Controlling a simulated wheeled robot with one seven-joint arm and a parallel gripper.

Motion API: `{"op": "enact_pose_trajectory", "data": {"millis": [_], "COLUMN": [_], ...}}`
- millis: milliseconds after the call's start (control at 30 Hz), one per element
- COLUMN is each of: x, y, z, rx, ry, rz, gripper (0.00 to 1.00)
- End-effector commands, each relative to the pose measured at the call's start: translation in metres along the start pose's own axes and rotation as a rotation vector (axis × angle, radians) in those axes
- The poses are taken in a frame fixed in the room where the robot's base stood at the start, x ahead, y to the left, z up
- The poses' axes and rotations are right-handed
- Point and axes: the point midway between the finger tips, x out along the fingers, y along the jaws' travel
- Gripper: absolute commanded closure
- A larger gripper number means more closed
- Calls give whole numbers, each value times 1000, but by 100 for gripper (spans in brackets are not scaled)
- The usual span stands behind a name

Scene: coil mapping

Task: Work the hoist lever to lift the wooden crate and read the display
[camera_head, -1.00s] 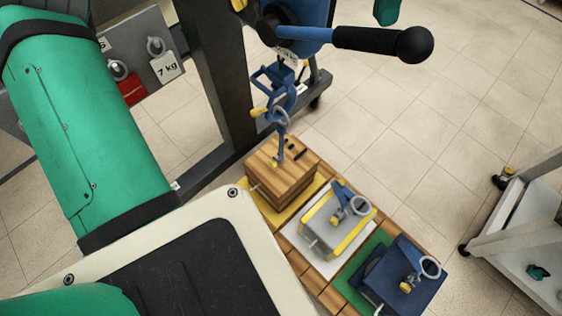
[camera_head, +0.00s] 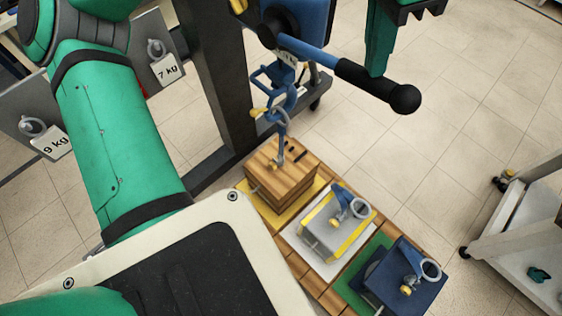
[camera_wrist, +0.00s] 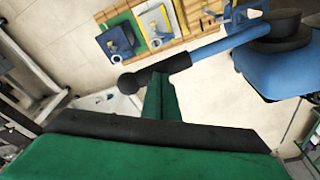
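The wooden crate (camera_head: 290,182) stands on a yellow mat (camera_head: 250,202) in the head view. The blue hoist (camera_head: 305,18) is at the top. Its lever (camera_head: 365,77) slopes down to the right and ends in a black grip and round knob. My green gripper (camera_head: 378,73) is beside the grip, and contact is unclear. In the wrist view its green finger (camera_wrist: 160,98) overlaps the grip (camera_wrist: 155,72). I cannot make out two separate fingers. No display shows.
A grey-yellow load (camera_head: 335,232) and a dark blue load (camera_head: 405,275) stand beside the crate on coloured mats. A white cart (camera_head: 520,220) stands at right. Floor between is clear.

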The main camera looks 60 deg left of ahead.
Motion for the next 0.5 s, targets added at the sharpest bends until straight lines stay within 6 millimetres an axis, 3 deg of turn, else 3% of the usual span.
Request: {"op": "enact_pose_trajectory", "data": {"millis": [333,500], "x": [2,14], "y": [0,2], "z": [0,1], "rx": [1,3], "ry": [-1,-1], "rz": [0,2], "gripper": [100,100]}}
